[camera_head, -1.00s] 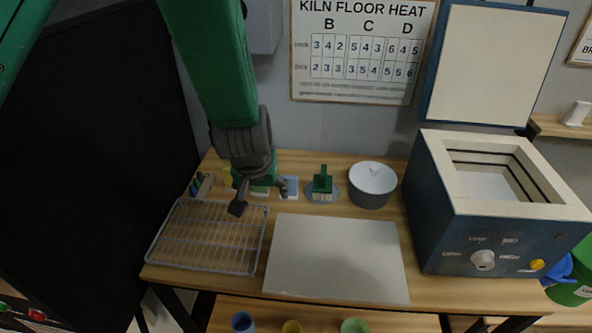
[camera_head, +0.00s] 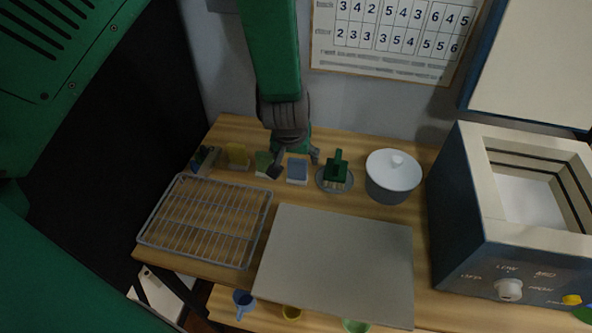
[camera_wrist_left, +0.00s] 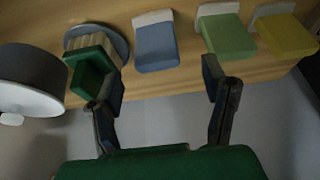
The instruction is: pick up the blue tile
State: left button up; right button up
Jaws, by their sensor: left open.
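The blue tile (camera_head: 297,170) stands tilted at the back of the wooden table, between a green tile (camera_head: 263,163) and a round dish holding a green-handled brush (camera_head: 337,172). In the left wrist view the blue tile (camera_wrist_left: 155,46) has a pale strip along one end and lies beyond the fingertips, between their lines. My left gripper (camera_head: 295,164) is open and empty, with its fingers either side of the blue tile in the head view; it also shows in the left wrist view (camera_wrist_left: 162,80). No contact with the tile is visible. My right gripper is not in view.
A yellow tile (camera_head: 237,156) stands left of the green one. A grey lidded pot (camera_head: 392,177) is right of the brush. A wire rack (camera_head: 205,222) and a pale board (camera_head: 335,262) lie in front. A kiln (camera_head: 470,200) stands at right.

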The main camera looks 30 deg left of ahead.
aim_at(300, 161)
pick_arm(q)
jog(key=shift+w+d+f, duration=0.15)
jog(key=shift+f, duration=0.25)
jog(key=shift+w+d+f, duration=0.1)
jog(key=shift+d+f, duration=0.05)
jog(key=shift+f, duration=0.25)
jog(key=x, duration=0.4)
jog(key=shift+w+a+f+p, duration=0.1)
jog(key=shift+w+a+p, duration=0.15)
jog(key=shift+p, duration=0.1)
jog(key=shift+a+f, duration=0.1)
jog(key=shift+a, duration=0.25)
jog(key=shift+d, duration=0.15)
jog(key=c, duration=1.3)
jog(key=shift+d, duration=0.4)
